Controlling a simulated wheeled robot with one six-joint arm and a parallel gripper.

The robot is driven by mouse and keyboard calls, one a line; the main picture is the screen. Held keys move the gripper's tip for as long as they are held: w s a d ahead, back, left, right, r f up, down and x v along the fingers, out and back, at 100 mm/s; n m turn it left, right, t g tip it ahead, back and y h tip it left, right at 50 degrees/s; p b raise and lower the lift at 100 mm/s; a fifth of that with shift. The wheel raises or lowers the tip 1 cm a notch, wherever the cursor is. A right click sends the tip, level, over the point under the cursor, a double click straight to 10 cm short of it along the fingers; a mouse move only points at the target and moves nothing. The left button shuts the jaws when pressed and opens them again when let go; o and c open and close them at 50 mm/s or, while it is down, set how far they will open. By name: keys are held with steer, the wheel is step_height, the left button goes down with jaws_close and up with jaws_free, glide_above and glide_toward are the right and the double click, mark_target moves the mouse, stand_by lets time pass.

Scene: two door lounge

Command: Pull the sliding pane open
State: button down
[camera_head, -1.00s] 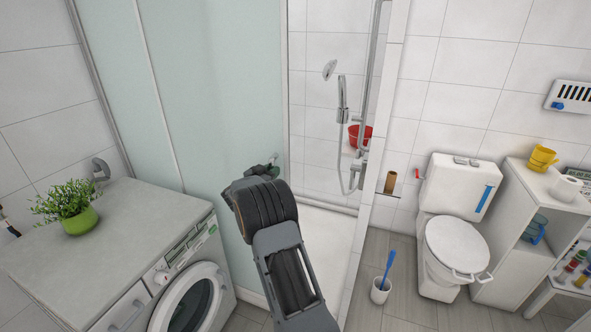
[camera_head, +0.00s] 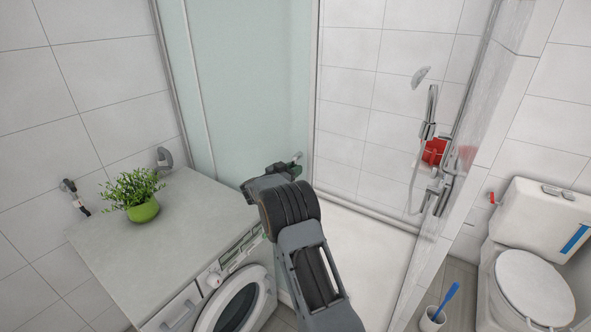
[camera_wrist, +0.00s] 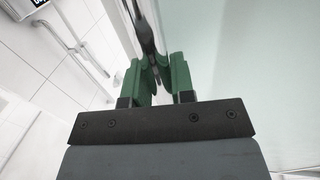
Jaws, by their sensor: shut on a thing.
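The sliding pane (camera_head: 250,95) is a pale green frosted sheet on the left of the shower opening, behind the washing machine. It also fills the right of the wrist view (camera_wrist: 250,60). My gripper (camera_head: 292,165) is at the pane's right edge. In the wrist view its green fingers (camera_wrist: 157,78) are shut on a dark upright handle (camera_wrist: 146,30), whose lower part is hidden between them. The shower opening to the right of the pane is clear, with a white floor (camera_head: 365,245) inside.
A washing machine (camera_head: 150,240) with a potted plant (camera_head: 142,211) on top stands close on the left of my arm. A glazed partition edge (camera_head: 440,240), toilet (camera_head: 530,285) and brush holder (camera_head: 432,318) are on the right. A red basket (camera_head: 434,152) hangs inside the shower.

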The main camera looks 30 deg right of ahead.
steer(key=c, duration=1)
jaws_free()
steer(key=shift+d, duration=0.1)
steer(key=b+v, duration=0.3)
steer(key=v, duration=1.1)
steer(key=shift+d, duration=0.1)
